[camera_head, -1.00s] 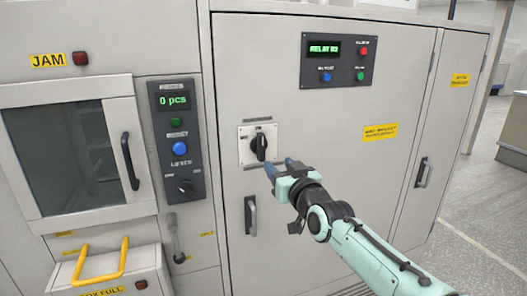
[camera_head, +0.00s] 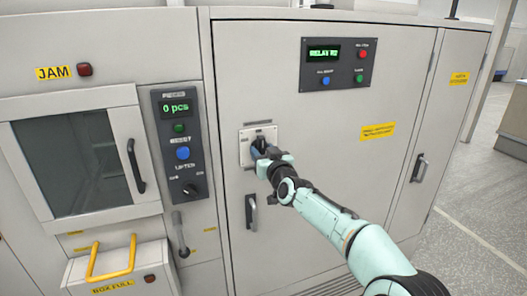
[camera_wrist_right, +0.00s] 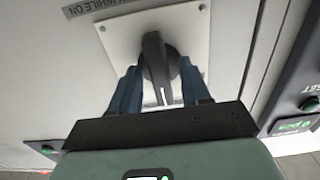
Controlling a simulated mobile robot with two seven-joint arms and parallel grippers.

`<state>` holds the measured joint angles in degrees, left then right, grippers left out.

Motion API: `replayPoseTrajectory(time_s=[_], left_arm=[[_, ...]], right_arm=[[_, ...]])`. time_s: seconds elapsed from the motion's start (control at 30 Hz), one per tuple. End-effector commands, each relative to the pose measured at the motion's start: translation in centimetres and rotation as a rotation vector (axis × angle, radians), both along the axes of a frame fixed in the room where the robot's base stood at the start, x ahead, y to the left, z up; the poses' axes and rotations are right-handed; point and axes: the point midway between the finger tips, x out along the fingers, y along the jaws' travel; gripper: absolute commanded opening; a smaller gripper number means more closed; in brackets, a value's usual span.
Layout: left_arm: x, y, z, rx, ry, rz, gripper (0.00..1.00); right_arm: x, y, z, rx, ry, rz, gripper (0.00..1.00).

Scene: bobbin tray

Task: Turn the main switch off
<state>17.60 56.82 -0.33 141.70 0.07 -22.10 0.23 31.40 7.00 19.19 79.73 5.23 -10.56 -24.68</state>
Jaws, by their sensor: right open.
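The main switch is a black rotary knob (camera_wrist_right: 156,62) on a white square plate (camera_wrist_right: 113,38), mounted on the large grey cabinet door. In the head view the plate (camera_head: 245,153) shows, with the knob mostly hidden behind my right gripper (camera_head: 266,158). In the right wrist view my right gripper (camera_wrist_right: 160,88) is open, with one blue finger on each side of the knob. A gap shows beside the knob's lower part; whether a finger touches it I cannot tell. My left gripper is not in view.
Above right of the switch is a dark panel (camera_head: 340,63) with a green display and several buttons. Left of it is the lifter panel (camera_head: 180,142) with a selector knob. A door handle (camera_head: 251,212) sits just below the switch. A yellow handle (camera_head: 110,258) sticks out at lower left.

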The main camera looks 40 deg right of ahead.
Motion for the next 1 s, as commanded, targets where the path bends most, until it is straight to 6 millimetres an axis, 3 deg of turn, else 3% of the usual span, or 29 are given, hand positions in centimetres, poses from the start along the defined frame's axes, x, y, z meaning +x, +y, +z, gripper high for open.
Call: replayPoseTrajectory(time_s=[0.03, 0.17, 0.2, 0.63, 1.0], left_arm=[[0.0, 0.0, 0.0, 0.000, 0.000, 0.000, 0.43], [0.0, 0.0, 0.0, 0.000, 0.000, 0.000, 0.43], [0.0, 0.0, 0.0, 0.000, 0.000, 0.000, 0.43], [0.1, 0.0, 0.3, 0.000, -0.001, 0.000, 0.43], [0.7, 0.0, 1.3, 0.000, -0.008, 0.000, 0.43]], right_arm=[[0.0, 0.0, 0.0, 0.000, 0.000, 0.000, 0.47], [0.0, 0.0, 0.0, 0.000, 0.000, 0.000, 0.04], [0.0, 0.0, 0.0, 0.000, 0.000, 0.000, 0.00], [0.0, 0.1, 0.1, -0.066, 0.021, 0.001, 0.00], [0.0, 0.1, 0.2, -0.339, 0.108, 0.002, 0.00]])
